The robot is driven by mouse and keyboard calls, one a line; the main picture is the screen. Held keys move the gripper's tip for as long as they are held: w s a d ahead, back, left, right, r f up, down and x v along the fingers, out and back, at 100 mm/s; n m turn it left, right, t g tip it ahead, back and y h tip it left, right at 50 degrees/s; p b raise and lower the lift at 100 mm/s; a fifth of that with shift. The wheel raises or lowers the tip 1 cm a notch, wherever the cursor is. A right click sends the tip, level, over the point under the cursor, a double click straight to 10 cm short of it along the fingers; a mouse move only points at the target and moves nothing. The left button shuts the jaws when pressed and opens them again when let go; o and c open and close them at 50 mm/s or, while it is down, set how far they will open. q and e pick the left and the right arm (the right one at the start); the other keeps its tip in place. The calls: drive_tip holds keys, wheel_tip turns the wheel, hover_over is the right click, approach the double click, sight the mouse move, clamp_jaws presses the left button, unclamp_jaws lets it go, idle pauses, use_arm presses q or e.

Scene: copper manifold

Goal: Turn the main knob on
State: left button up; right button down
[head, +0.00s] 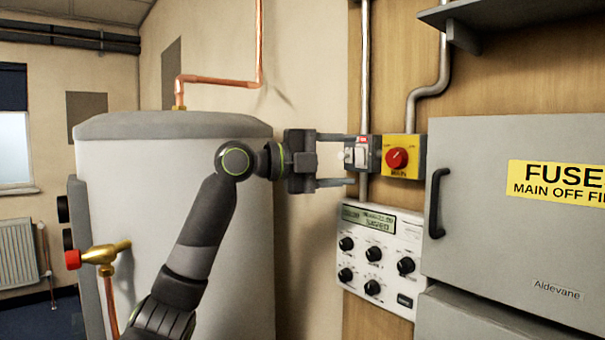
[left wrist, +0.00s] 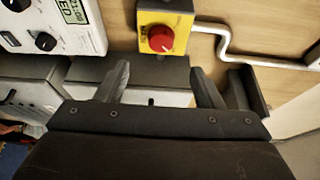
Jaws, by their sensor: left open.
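The main knob (head: 396,159) is a round red knob on a yellow plate (head: 396,144) on the wooden wall panel. In the left wrist view the red knob (left wrist: 160,39) shows whole, beyond the fingertips and roughly in line with the gap between them. My left gripper (head: 350,160) is open with nothing between its fingers. In the head view its fingers point right and end just left of the knob, over the edge of a small grey switch box; they look apart from the knob. My right gripper is not in view.
The grey switch box (head: 363,155) adjoins the yellow plate. A white control panel (head: 380,268) with several black knobs is below. A grey fuse cabinet (head: 500,220) with a black handle stands at right. A shelf (head: 500,18) juts out above; a grey tank (head: 160,128) is left.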

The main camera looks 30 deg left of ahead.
use_arm(q)
drive_tip(key=b+v, duration=0.2)
drive_tip(key=v, duration=0.5)
drive_tip(key=shift+s+a, duration=0.2)
drive_tip(key=shift+s, duration=0.05)
